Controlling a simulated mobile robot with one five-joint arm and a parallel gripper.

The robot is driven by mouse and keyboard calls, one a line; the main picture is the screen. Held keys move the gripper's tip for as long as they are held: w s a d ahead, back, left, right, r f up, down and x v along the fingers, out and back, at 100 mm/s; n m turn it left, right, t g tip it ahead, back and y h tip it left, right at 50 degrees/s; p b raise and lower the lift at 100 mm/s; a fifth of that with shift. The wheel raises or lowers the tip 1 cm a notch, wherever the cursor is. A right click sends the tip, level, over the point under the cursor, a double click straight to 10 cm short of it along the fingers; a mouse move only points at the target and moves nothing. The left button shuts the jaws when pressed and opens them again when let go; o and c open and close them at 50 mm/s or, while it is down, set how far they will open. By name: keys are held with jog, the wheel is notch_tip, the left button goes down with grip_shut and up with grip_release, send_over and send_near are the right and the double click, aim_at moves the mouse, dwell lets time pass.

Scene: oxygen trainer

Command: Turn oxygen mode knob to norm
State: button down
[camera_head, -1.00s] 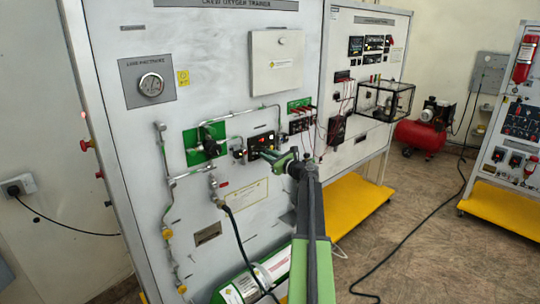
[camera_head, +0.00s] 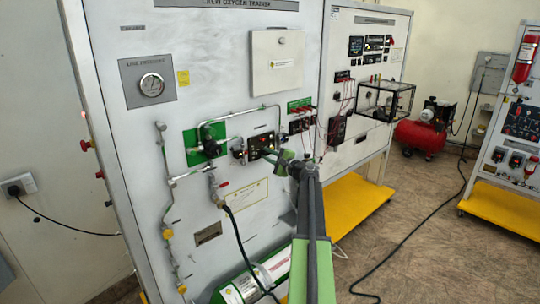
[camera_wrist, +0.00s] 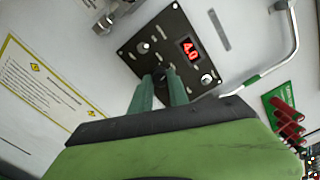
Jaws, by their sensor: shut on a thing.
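The black oxygen panel (camera_head: 262,145) is on the white trainer board, and it also shows in the wrist view (camera_wrist: 172,29), with a red display (camera_wrist: 189,49) and several small controls. The tips of my gripper (camera_wrist: 160,76) are at the lower edge of this panel, closed around a small knob (camera_wrist: 159,73) that is mostly hidden by the fingers. Its pointer and the norm mark cannot be read. In the head view my gripper (camera_head: 268,154) reaches the panel's lower part from the right.
A silver knob (camera_wrist: 143,47) and another knob (camera_wrist: 207,79) sit close to my fingers on the same panel. A silver pipe (camera_wrist: 279,66) and red plugs (camera_wrist: 286,115) are to the right. A green valve plate (camera_head: 192,158) is left of the panel in the head view.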

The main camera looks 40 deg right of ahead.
jog(key=n, duration=0.4)
jog(key=shift+n, duration=2.3)
jog(key=c, duration=1.3)
grip_release()
jog(key=shift+o, duration=0.2)
jog(key=shift+s, duration=0.1)
jog(key=s+a, duration=0.1)
jog(key=s, duration=1.6)
jog(key=shift+s, duration=0.15)
